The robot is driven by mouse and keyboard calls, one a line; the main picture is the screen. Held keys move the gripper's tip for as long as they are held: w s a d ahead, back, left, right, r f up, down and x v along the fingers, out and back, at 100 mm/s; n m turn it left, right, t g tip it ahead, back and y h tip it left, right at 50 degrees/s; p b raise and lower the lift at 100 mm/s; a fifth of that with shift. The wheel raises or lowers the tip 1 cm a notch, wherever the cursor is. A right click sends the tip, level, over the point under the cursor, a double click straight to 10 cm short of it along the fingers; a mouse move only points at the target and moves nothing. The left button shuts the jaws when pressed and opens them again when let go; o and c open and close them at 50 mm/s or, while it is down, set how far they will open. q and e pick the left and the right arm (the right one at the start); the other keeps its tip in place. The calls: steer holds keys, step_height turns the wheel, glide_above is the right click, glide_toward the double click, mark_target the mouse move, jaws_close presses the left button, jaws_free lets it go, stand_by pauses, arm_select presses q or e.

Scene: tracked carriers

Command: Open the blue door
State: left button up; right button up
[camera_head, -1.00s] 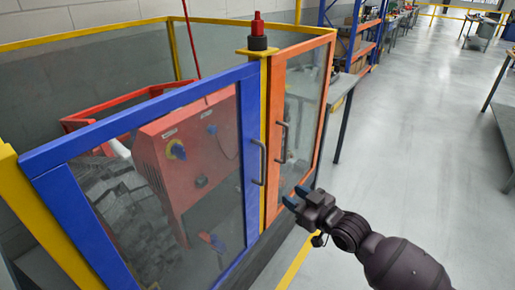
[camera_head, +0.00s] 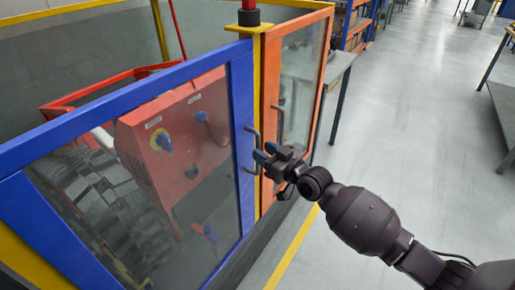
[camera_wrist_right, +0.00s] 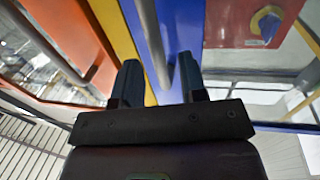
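The blue door (camera_head: 242,120) is a blue-framed clear panel of a machine enclosure, and it looks closed against the yellow post. Its grey bar handle (camera_head: 254,150) stands upright near the door's right edge. My right gripper (camera_head: 266,153) is at this handle, with its blue-tipped fingers pointing at it. In the right wrist view the two fingers (camera_wrist_right: 160,84) are apart, and the handle (camera_wrist_right: 152,42) runs down into the gap between them. I cannot tell whether they touch it. My left gripper is out of view.
An orange door (camera_head: 268,95) with its own handle (camera_head: 281,122) adjoins beyond the yellow post (camera_head: 257,90). A red machine (camera_head: 180,140) stands behind the glass. A workbench (camera_head: 340,68) and shelving lie beyond. Open grey floor (camera_head: 420,120) spreads to the right.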

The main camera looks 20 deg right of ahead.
steer(key=shift+x, duration=1.45)
jaws_close()
